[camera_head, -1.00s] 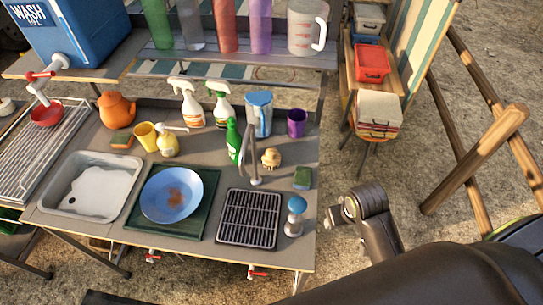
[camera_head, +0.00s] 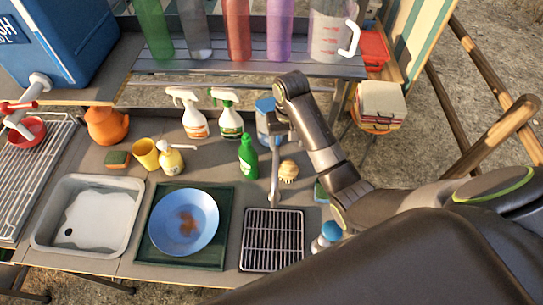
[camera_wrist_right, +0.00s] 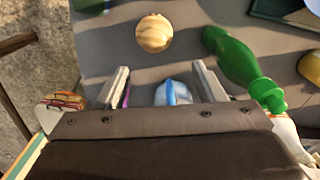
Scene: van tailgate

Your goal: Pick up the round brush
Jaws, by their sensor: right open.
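The round brush (camera_head: 288,171) is a small tan, wooden-looking brush on the grey counter, right of the green bottle and close to the tap. In the right wrist view the round brush (camera_wrist_right: 154,33) shows from above, beyond the fingertips and about centred between them. My right gripper (camera_head: 277,133) is over the back of the counter, by the blue pitcher. My left gripper is out of view.
The green bottle (camera_head: 248,157) stands left of the brush, and the tap (camera_head: 275,185) rises close by. The blue pitcher (camera_head: 265,118) is partly hidden by my arm. A black rack (camera_head: 273,240) and a blue plate (camera_head: 184,222) lie in front. A blue-capped shaker (camera_head: 328,234) stands near the right edge.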

